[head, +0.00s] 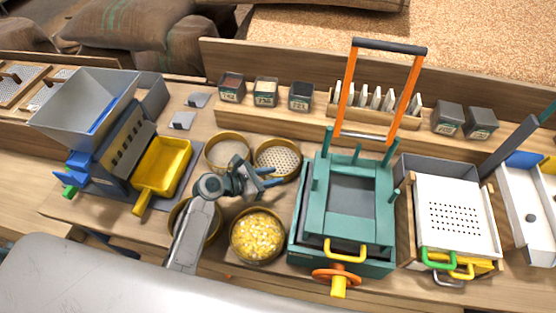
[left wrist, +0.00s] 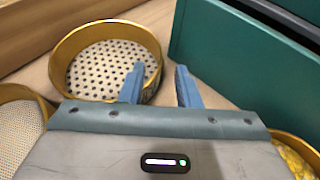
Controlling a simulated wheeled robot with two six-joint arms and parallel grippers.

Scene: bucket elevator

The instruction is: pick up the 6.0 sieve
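A round brass-rimmed sieve with large round holes (head: 277,158) stands on the bench left of the green machine. In the left wrist view the same holed sieve (left wrist: 112,68) is at upper left. I cannot read a 6.0 mark on any sieve. My left gripper (head: 278,176) is open at the sieve's near side. In the left wrist view the sieve's right wall appears between the two blue fingers of the gripper (left wrist: 160,76), the left finger overlapping the sieve's inside. I cannot tell whether they touch it. My right gripper is out of view.
A finer sieve (head: 227,151) stands close on the left. A pan of yellow kernels (head: 257,238) is in front, and another round pan is partly hidden under my left arm. The green machine (head: 302,232) stands close on the right. A yellow scoop tray (head: 162,165) is further left.

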